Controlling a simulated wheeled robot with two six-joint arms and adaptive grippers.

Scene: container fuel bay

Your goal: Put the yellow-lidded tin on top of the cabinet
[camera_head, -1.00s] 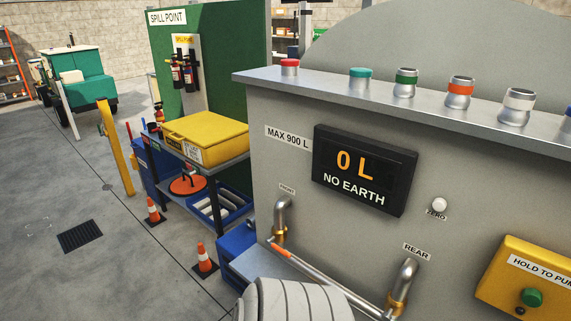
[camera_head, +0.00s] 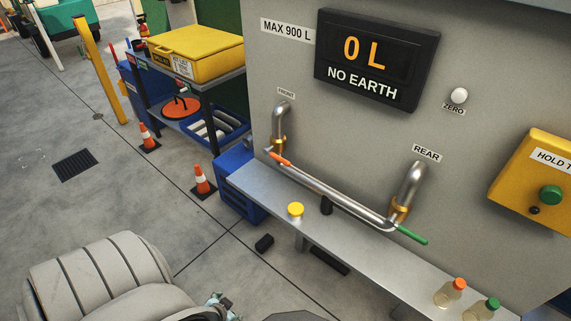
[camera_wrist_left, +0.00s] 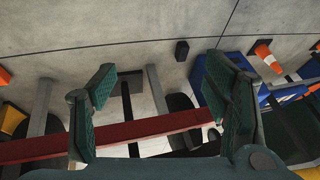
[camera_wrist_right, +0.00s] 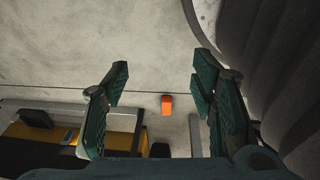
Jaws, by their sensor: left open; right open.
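The yellow-lidded tin (camera_head: 296,209) stands on the narrow grey shelf (camera_head: 350,248) along the cabinet's foot; mostly its lid shows. The cabinet (camera_head: 463,50) is the big grey unit with the "0 L / NO EARTH" display; its top is out of the head view. My left gripper is open and empty in the left wrist view (camera_wrist_left: 160,95), above floor and a dark red bar. My right gripper is open and empty in the right wrist view (camera_wrist_right: 160,95), above the floor. Neither gripper's fingers show clearly in the head view.
A bent metal rail (camera_head: 335,195) with orange and green ends runs above the shelf. Orange-capped (camera_head: 450,292) and green-capped bottles (camera_head: 481,309) stand at its right end. A yellow case (camera_head: 195,52) sits on a cart at left; cones (camera_head: 202,180) stand nearby on the floor.

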